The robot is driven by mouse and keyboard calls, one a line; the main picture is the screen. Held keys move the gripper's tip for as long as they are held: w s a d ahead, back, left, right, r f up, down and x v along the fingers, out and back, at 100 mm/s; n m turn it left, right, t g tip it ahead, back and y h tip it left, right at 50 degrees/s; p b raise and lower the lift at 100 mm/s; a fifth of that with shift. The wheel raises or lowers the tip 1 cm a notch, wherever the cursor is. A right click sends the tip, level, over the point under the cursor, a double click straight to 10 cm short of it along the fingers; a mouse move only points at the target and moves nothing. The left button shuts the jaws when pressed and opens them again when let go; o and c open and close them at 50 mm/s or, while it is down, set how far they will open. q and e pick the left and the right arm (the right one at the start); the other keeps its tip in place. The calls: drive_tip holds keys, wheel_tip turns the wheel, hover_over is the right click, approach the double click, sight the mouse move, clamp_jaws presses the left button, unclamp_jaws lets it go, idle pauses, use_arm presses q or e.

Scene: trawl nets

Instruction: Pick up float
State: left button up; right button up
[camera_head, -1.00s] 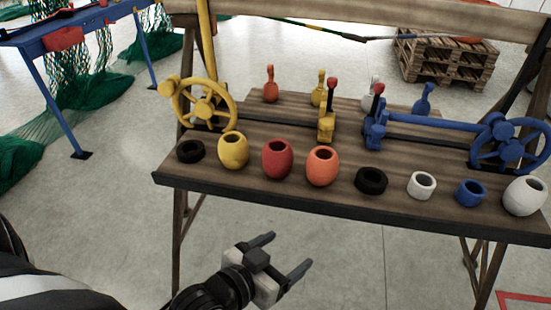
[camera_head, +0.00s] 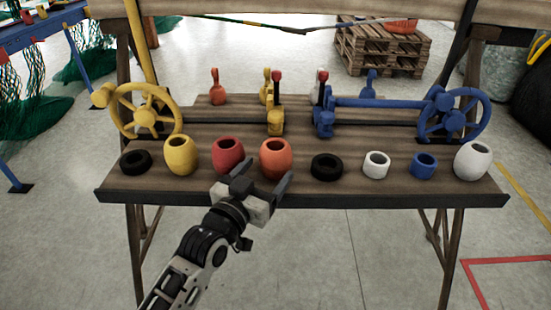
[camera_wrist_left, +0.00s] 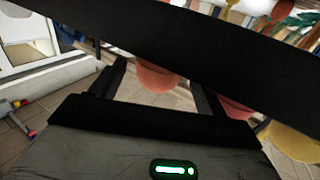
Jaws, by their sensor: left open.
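Barrel-shaped floats stand in a row along the front of the wooden table: yellow (camera_head: 181,156), red (camera_head: 228,155), orange (camera_head: 275,159) and white (camera_head: 473,161). Smaller white (camera_head: 376,165) and blue (camera_head: 424,165) ring-like pieces stand to the right of the orange float. My left gripper (camera_head: 268,170) is open and empty, at the table's front edge, in front of the red and orange floats. In the left wrist view, the orange float (camera_wrist_left: 155,78) shows between the fingers, partly hidden by a dark band. My right gripper is out of view.
Black rings (camera_head: 135,162) and (camera_head: 327,166) lie in the row. Behind are a yellow wheel (camera_head: 145,112), a blue wheel (camera_head: 452,115) and red-knobbed levers (camera_head: 277,102). The table's dark front edge (camera_head: 400,200) lies close to my gripper. Pallets (camera_head: 382,48) stand behind.

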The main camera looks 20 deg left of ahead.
sight(267, 163)
use_arm(q)
drive_tip(key=w, duration=0.4)
drive_tip(key=shift+d, duration=0.3)
drive_tip(key=c, duration=0.7)
drive_tip(key=shift+c, duration=0.3)
drive_tip(key=shift+r, duration=0.65)
drive_tip(key=s+a+r+p, duration=0.2)
drive_tip(key=s+a+r, duration=0.7)
drive_tip(key=s+r, duration=0.1)
drive_tip(key=shift+s+a+r, duration=0.15)
drive_tip(key=shift+a+r, duration=0.15)
drive_tip(key=shift+r, duration=0.5)
